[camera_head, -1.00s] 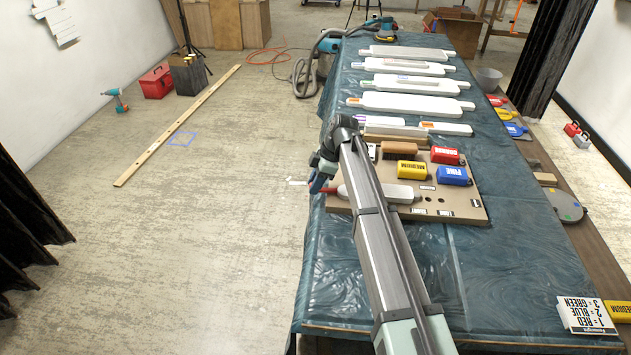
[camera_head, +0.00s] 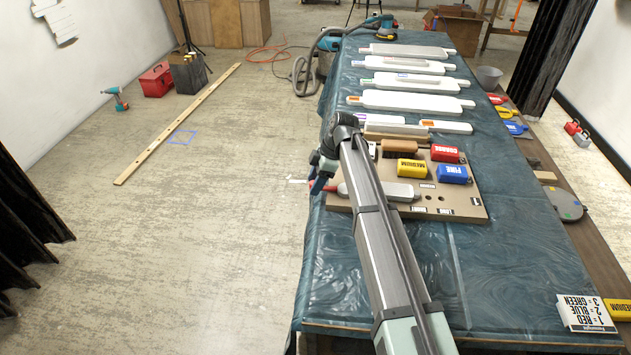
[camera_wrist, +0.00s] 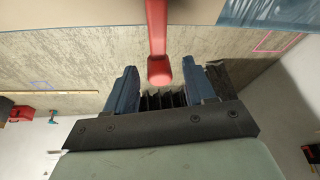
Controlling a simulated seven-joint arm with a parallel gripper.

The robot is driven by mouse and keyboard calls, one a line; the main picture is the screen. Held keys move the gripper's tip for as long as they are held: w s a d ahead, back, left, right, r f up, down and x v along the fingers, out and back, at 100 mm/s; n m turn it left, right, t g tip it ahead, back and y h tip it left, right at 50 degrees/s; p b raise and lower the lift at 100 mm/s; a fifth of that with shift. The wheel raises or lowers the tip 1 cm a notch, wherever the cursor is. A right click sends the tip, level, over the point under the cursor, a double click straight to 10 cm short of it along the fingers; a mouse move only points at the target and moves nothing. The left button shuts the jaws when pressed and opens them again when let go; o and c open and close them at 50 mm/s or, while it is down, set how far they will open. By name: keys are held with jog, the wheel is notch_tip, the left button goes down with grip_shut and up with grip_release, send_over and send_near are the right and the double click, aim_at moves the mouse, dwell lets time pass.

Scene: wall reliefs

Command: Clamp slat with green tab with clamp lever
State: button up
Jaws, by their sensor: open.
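A red lever (camera_wrist: 157,45) reaches down from the top of the wrist view, its rounded end between my two blue fingers. My gripper (camera_wrist: 159,68) is open, with gaps on both sides of the lever. In the head view my gripper (camera_head: 319,178) is at the left edge of the brown board, beside the red lever's end (camera_head: 331,188). The lever joins a pale grey body (camera_head: 392,192) lying on the board, partly hidden behind my arm. A white slat (camera_head: 420,83) with a small green mark near its left end lies farther back on the table.
Other white slats (camera_head: 415,103) lie across the blue-covered table (camera_head: 500,270). The floor left of the table is clear near my gripper.

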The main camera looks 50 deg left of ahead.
jog(key=v, duration=1.3)
jog(key=shift+r, duration=0.4)
jog(key=shift+w+d, duration=0.1)
